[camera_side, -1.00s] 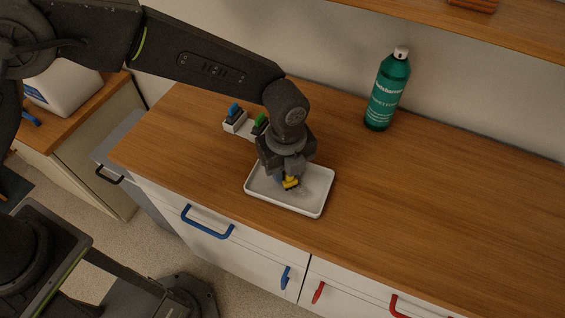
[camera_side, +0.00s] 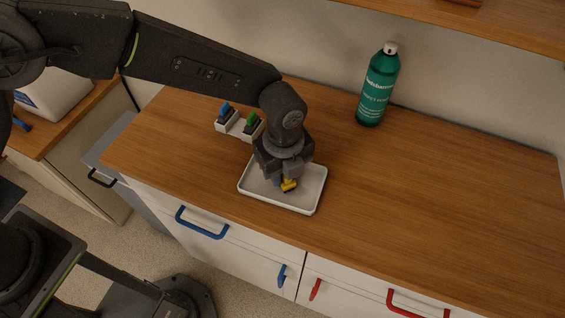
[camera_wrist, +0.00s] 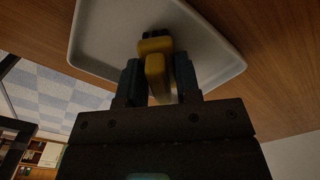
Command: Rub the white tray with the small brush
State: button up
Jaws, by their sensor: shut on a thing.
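The white tray (camera_side: 308,203) lies flat on the wooden counter, below my gripper. In the wrist view the tray (camera_wrist: 100,28) fills the upper middle. My gripper (camera_side: 283,180) points down over the tray and is shut on the small yellow brush (camera_side: 289,185). In the wrist view the brush (camera_wrist: 155,68) sits between the two fingers, its dark end over the tray floor. The brush end is low at the tray floor; I cannot tell for sure whether it touches. No clear mark shows on the visible tray floor.
A white holder (camera_side: 234,128) with a blue-topped and a green-topped brush stands behind the tray, to its left. A green bottle (camera_side: 378,88) stands at the back by the wall. The counter (camera_side: 440,190) right of the tray is clear.

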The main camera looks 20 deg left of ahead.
aim_at(291, 193)
jog(key=shift+s, duration=0.85)
jog(key=shift+w, duration=1.7)
jog(key=shift+d, duration=0.7)
jog(key=shift+s, duration=1.75)
jog(key=w, duration=0.3)
jog(key=shift+w+a, duration=0.1)
jog(key=shift+w, duration=0.1)
jog(key=shift+w+d, duration=0.1)
jog(key=shift+d, duration=0.55)
jog(key=shift+s, duration=1.9)
jog(key=w, duration=0.3)
jog(key=shift+w, duration=0.2)
jog(key=shift+w+r, duration=0.15)
jog(key=shift+w, duration=0.1)
notch_tip(291, 193, up, 8)
